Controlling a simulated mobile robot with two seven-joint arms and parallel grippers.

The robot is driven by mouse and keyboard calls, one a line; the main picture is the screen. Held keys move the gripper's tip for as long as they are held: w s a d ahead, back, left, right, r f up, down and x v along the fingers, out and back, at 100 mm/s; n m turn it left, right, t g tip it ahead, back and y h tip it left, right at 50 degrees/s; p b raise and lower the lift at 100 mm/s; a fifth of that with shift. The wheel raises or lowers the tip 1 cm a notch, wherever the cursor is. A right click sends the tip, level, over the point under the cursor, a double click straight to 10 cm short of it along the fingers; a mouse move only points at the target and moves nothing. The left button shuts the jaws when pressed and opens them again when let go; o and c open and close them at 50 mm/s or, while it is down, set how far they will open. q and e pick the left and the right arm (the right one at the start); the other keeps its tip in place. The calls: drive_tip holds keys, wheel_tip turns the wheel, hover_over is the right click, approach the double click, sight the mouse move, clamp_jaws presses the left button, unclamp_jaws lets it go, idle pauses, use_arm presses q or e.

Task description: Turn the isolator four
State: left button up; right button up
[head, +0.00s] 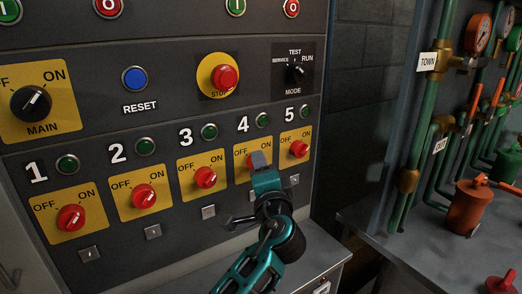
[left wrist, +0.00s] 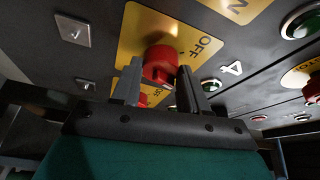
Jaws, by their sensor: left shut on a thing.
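Isolator four is a red knob on a yellow OFF/ON plate (head: 239,149), below the label "4" and a green lamp (head: 262,120). The OFF lettering shows beside the knob there. Which way the knob points cannot be told. My right gripper is not in view.
Similar red isolators one (head: 71,217), two (head: 144,196), three (head: 205,177) and five (head: 299,149) stand close on either side. Above are a black main switch (head: 31,102), a blue reset button (head: 134,78) and a red stop button (head: 225,76). Green pipes (head: 424,120) stand at right.

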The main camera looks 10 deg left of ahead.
use_arm(q)
drive_tip(key=shift+r+m+g+h+p, duration=0.15)
drive_tip(key=shift+m+g+p, duration=0.25)
drive_tip(key=shift+m, duration=0.7)
drive_tip(key=shift+m+g+h+p, duration=0.15)
drive_tip(key=shift+m+g+p, duration=0.25)
drive_tip(key=shift+m, duration=0.7)
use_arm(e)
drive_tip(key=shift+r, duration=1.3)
use_arm(q)
drive_tip(key=o, duration=1.1)
drive_tip(key=shift+c, duration=0.2)
